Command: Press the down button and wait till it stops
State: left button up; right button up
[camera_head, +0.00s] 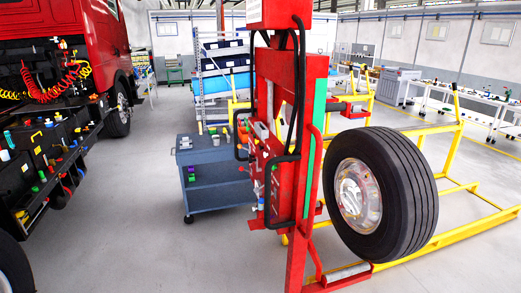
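A red wheel lift (312,130) stands upright right of the middle, with black handles and black cables on it. Small controls in several colors sit on its left side around a control area (262,130). They are too small to tell which is the down button. A large black tire (408,195) with a silver rim (357,196) stands upright at the lift's lower right, by a roller (346,272) near the floor. Neither of my grippers is in view.
A blue-grey tool cart (219,170) stands left of the lift. A red truck (55,25) fills the left edge. A yellow frame (455,160) stands behind the tire.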

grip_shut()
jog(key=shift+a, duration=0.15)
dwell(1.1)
